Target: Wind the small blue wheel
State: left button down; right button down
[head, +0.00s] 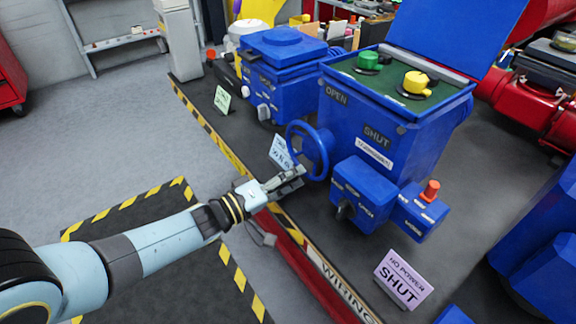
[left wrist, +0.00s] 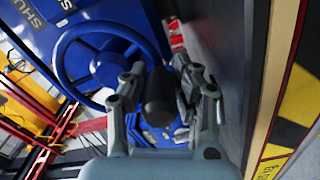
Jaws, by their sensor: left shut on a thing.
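The small blue wheel (head: 311,150) stands on the left side of the blue valve actuator (head: 352,128). It has a round rim and spokes, and it fills the upper left of the left wrist view (left wrist: 104,66). My left gripper (head: 292,178) is at the lower edge of the wheel. In the left wrist view its two fingers (left wrist: 163,85) are on either side of a dark, rounded handle (left wrist: 159,98) beside the wheel's rim, and they are shut on it. The handle's join to the rim is hidden. My right gripper is not in view.
A blue box with a dark knob (head: 343,211) and a red button (head: 430,190) sit on the actuator's front. A sign reading SHUT (head: 402,279) stands on the dark bench. A second blue actuator (head: 283,78) is behind. Floor at left is clear.

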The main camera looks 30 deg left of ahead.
pick_arm(q)
jog(key=shift+s+d+n+p, duration=0.2)
jog(key=shift+d+n+p, duration=0.2)
jog(key=shift+n, duration=0.5)
jog(key=c, duration=1)
grip_release()
jog(key=v, duration=1.2)
jog(key=shift+f, duration=0.1)
